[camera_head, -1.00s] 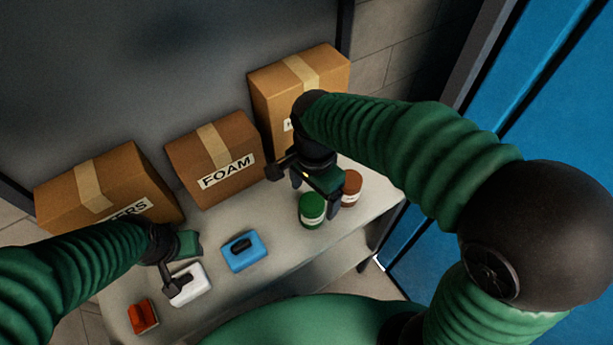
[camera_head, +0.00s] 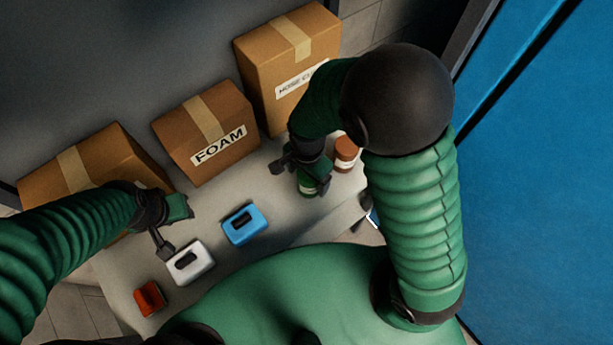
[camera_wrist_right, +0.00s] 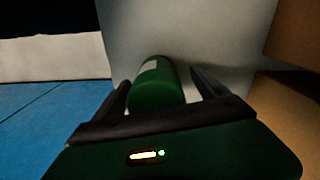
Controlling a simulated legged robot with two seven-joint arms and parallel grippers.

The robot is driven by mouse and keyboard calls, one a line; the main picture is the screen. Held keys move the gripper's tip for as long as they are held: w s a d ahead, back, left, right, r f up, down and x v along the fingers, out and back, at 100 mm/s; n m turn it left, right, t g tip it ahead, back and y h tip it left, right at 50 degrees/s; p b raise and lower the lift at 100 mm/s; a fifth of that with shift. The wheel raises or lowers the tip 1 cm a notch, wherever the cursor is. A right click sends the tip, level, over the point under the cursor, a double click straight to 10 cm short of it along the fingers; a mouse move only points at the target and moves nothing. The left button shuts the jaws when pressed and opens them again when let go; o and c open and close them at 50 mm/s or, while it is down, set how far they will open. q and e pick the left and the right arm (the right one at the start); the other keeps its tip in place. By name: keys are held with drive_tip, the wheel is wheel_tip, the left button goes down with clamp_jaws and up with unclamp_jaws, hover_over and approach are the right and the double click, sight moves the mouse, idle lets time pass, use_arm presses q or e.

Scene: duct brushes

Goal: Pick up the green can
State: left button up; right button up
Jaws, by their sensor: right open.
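The green can (camera_head: 306,189) stands on the table, mostly covered by my right gripper in the head view. In the right wrist view the green can (camera_wrist_right: 157,86) lies between the two fingers of my right gripper (camera_wrist_right: 160,80), with a pale label on its far part. The right gripper (camera_head: 313,181) is open, one finger on each side of the can; I cannot tell whether either touches it. My left gripper (camera_head: 172,225) hangs above the left part of the table, near the white item; its jaw opening is unclear.
A brown can (camera_head: 346,153) stands close beside the right gripper. A blue item (camera_head: 244,225), a white item (camera_head: 189,262) and a red item (camera_head: 149,298) are on the table's front-left. Cardboard boxes, one labelled FOAM (camera_head: 206,132), line the back.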

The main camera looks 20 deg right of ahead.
drive_tip(key=shift+s+d+f, duration=0.15)
drive_tip(key=shift+d+f, duration=0.05)
drive_tip(key=shift+f, duration=0.55)
drive_tip(key=shift+d+f, duration=0.15)
drive_tip(key=shift+f, duration=0.15)
drive_tip(key=shift+d+f, duration=0.1)
drive_tip(key=shift+d, duration=0.15)
drive_tip(key=c, duration=0.4)
drive_tip(key=shift+a, duration=0.4)
drive_tip(key=c, duration=1)
drive_tip(key=shift+d, duration=0.1)
drive_tip(key=c, duration=0.4)
drive_tip(key=shift+d, duration=0.15)
